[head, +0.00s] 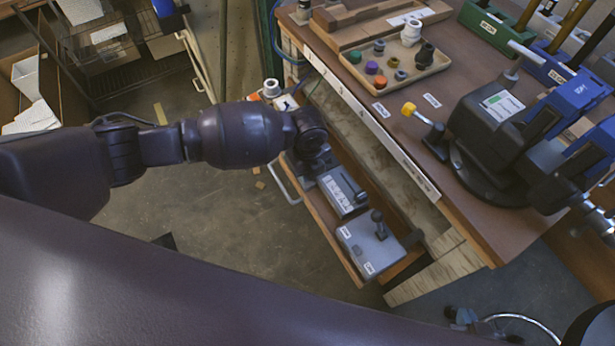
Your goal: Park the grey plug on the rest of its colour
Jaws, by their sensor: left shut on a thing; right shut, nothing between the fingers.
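My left arm comes in from the left, and my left gripper (318,160) is over the open drawer (345,264), mostly hidden beneath the dark wrist. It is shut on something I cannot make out. In the drawer sit a grey labelled box (344,192) and a grey plate (367,249) with an upright black-topped post (378,222). A wooden tray (437,67) on the bench holds several small coloured pieces, a pale stepped piece (410,33) and a black one (426,54). I cannot tell which thing is the grey plug or its rest. My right gripper does not show.
A black machine (485,135) with a yellow-knobbed lever (409,109) stands on the bench (455,205). A white stepped piece (271,88) is beyond my wrist. Open floor (235,235) lies left of the drawer.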

